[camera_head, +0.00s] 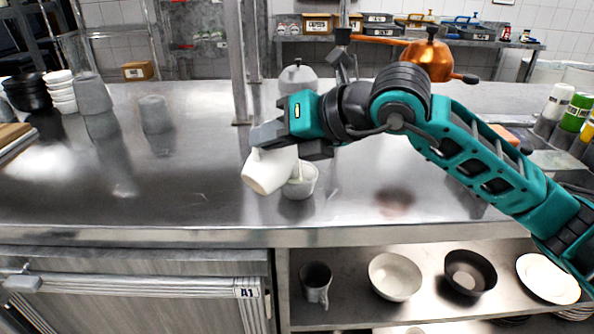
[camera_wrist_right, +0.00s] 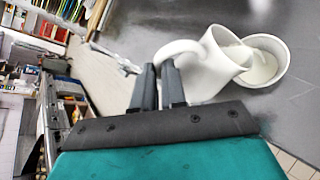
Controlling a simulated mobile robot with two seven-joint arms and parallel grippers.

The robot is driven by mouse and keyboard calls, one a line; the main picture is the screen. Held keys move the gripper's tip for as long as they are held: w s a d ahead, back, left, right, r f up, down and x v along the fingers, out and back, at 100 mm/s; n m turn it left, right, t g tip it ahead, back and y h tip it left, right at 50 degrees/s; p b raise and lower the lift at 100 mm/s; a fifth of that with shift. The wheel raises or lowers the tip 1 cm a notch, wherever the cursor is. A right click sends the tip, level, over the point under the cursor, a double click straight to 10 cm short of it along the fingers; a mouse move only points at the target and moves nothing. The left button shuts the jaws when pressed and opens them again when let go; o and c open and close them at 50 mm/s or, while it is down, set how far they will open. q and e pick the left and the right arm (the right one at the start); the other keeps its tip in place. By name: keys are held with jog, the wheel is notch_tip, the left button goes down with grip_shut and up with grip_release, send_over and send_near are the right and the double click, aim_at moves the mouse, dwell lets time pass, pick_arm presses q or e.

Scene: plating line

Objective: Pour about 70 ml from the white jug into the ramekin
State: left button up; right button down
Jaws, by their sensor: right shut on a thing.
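The white jug (camera_head: 268,171) is tilted strongly, its mouth toward the ramekin (camera_head: 299,188) on the steel counter. My right gripper (camera_head: 285,142) is shut on the jug's handle, as the right wrist view shows (camera_wrist_right: 160,72). In that view the jug (camera_wrist_right: 205,70) leans with its lip over the near rim of the ramekin (camera_wrist_right: 279,75). White liquid is at the jug's lip and in the ramekin. The exact fill level cannot be told. My left gripper is out of view.
The steel counter (camera_head: 120,195) is clear to the left of the jug. Glasses (camera_head: 155,115) and stacked bowls (camera_head: 60,90) stand at the left. A post (camera_head: 238,60) rises behind the jug. Bottles (camera_head: 575,112) stand at the right; bowls (camera_head: 395,275) lie on the shelf below.

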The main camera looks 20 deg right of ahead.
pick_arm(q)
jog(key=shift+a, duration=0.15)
pick_arm(e)
jog(key=shift+w+d+m, duration=0.2)
jog(key=shift+d+m, duration=0.1)
dwell(0.5)
jog(key=shift+w+d+r+m+y, duration=0.4)
jog(key=shift+d+y, duration=0.1)
jog(key=shift+y, duration=0.1)
dwell(0.5)
jog(key=shift+s+a+f, duration=0.15)
jog(key=shift+s+a, duration=0.05)
jog(key=shift+s+a+f+n+h+b, duration=0.4)
jog(key=shift+a+f+n+b, duration=0.05)
jog(key=shift+a+n+b, duration=0.15)
jog(key=shift+s+a+f+n+h+b, duration=0.35)
jog(key=shift+a+f+n+h+b, duration=0.1)
jog(key=shift+a+n+b, duration=0.15)
jog(key=shift+s+a+f+t+h+b, duration=0.15)
jog(key=shift+a+f+t+h+b, duration=0.15)
jog(key=shift+b, duration=0.2)
jog(key=shift+d+r+n, duration=0.15)
jog(key=shift+n, duration=0.15)
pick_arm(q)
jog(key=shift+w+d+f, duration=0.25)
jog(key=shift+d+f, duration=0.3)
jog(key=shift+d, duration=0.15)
pick_arm(e)
jog(key=shift+r, duration=0.1)
